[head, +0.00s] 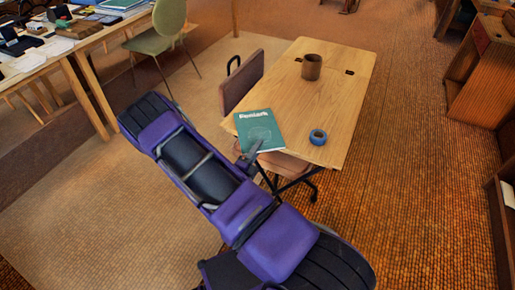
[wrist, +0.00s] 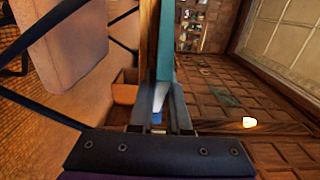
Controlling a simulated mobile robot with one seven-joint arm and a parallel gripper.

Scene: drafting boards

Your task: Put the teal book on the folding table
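The teal book (head: 259,131) is flat over the near-left corner of the folding table (head: 330,92), its white title facing up. In the wrist view the book (wrist: 166,40) is a thin teal strip edge-on, right alongside the table's wooden edge (wrist: 148,38). I cannot tell whether it rests fully on the top or is just above it. My gripper (head: 252,150) is at the book's near edge, and its fingers (wrist: 162,92) are closed around that edge, one on each face.
A brown mug (head: 311,67) and a blue tape roll (head: 318,137) stand on the table, the roll right of the book. The table's middle is clear. An office chair (head: 243,82) is against its left side. A green chair (head: 160,32) and cluttered desk (head: 62,48) are farther left.

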